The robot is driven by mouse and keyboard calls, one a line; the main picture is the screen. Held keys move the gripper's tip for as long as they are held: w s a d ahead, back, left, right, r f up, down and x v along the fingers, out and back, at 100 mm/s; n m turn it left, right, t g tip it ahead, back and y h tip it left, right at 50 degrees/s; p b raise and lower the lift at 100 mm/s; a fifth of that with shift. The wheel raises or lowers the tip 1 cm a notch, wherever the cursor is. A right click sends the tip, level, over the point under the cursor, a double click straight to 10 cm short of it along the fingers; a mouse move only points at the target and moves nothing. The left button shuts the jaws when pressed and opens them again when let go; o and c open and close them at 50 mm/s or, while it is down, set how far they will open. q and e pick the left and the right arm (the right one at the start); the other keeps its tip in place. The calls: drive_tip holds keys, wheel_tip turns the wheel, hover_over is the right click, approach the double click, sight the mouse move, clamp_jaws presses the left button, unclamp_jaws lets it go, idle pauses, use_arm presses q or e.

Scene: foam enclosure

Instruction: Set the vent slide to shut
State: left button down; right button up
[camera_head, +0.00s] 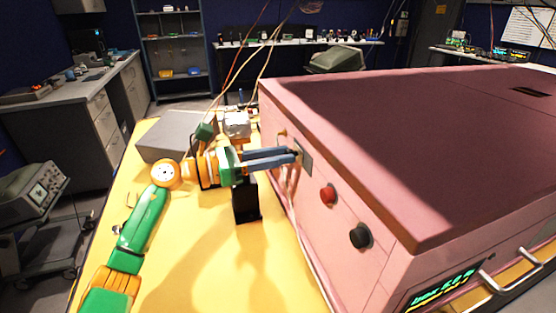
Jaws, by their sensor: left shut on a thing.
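My left arm comes in from the lower left over the yellow table. Its gripper (296,155) has long blue fingers that reach the left side wall of the pink foam enclosure (289,118). The fingertips are shut on a small dark part, taken to be the vent slide's knob, in front of a grey plate (306,160) on that wall. The fingers hide most of the knob, so I cannot tell the slide's exact position. My right gripper is not in view.
A red button (328,194) and a black knob (361,236) sit on the same wall, nearer me. A grey box (176,137) and a black block (246,203) stand on the yellow table (200,270). Cables hang behind the gripper. The table's front part is clear.

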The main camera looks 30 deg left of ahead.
use_arm(q)
drive_tip(key=shift+w+a, duration=0.35)
drive_tip(key=shift+a, duration=0.15)
drive_tip(key=shift+s+d+r, duration=0.15)
drive_tip(key=shift+s+d, duration=0.05)
drive_tip(key=shift+d, duration=0.05)
drive_tip(key=c, duration=0.9)
unclamp_jaws()
drive_tip(key=shift+c, duration=0.2)
drive_tip(key=o, duration=0.3)
drive_tip(key=shift+w+a, duration=0.15)
drive_tip(key=shift+w+f, duration=0.1)
drive_tip(key=shift+f, duration=0.1)
drive_tip(key=b+v, duration=0.4)
drive_tip(key=v, duration=0.3)
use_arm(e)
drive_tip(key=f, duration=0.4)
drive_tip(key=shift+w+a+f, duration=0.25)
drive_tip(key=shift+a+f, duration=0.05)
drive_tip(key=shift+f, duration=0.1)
